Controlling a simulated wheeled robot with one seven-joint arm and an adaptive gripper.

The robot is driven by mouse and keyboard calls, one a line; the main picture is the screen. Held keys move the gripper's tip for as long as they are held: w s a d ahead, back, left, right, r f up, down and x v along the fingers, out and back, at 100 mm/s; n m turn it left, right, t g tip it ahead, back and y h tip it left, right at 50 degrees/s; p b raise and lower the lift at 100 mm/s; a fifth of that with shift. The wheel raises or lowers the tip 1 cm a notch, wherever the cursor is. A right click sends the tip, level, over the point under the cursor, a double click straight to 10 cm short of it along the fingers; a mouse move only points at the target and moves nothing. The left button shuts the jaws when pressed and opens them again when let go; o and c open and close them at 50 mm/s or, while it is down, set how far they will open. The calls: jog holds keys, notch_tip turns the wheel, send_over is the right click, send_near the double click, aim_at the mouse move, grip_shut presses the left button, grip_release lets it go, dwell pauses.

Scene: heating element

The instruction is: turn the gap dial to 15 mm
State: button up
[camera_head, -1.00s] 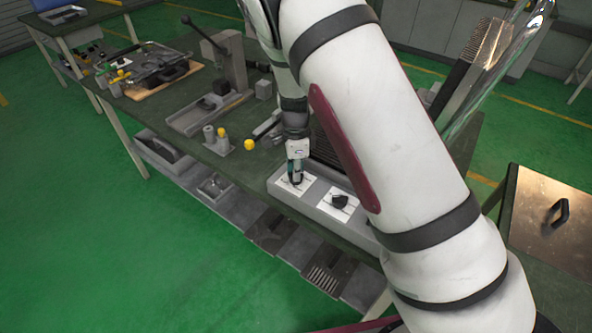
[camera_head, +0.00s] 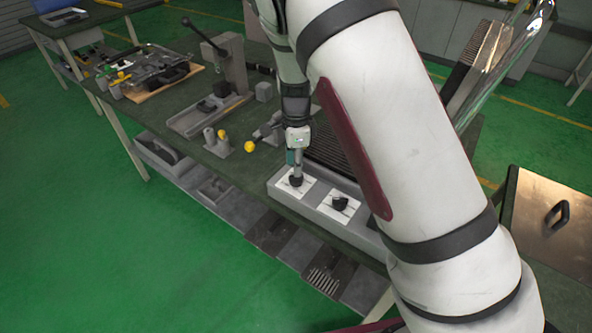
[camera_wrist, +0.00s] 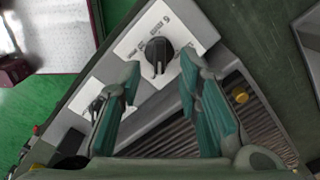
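Two black dials on white plates sit on a grey control box; the labels are too small to read, so I cannot tell which is the gap dial. The left dial (camera_head: 296,180) is just below my gripper (camera_head: 294,157). The right dial (camera_head: 340,203) is uncovered. In the wrist view one dial (camera_wrist: 158,50) lies ahead of and between my gripper's fingertips (camera_wrist: 160,76), with a pale pointer mark towards the bottom of the picture. The fingers are spread, empty and apart from it. Another dial plate (camera_wrist: 88,103) is partly hidden behind the left finger.
The grey box (camera_head: 322,215) stands at the bench's front edge, with a ribbed dark surface (camera_wrist: 165,135) behind the dials. A yellow-knobbed lever (camera_head: 250,146) and a small block with pegs (camera_head: 217,143) stand to the left.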

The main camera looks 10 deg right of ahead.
notch_tip(320, 180, up, 8)
dwell(0.7)
jog(key=s+d+r+n+t+y, duration=0.1)
jog(key=s+d+r+n, duration=0.25)
jog(key=s+r, duration=0.4)
jog(key=s+d+r+n+t+y, duration=0.1)
jog(key=s+d+r+n, duration=0.1)
jog(key=s+r+n, duration=0.55)
jog(key=s+d+r+n+t+h, duration=0.1)
jog(key=s+d+r+n, duration=0.1)
jog(key=s, duration=0.5)
jog(key=s+d+r+n+t+h, duration=0.1)
jog(key=s+d+r+n+t, duration=0.1)
jog(key=s+n, duration=0.3)
jog(key=shift+s+r, duration=0.8)
jog(key=shift+s, duration=0.35)
jog(key=shift+d, duration=0.1)
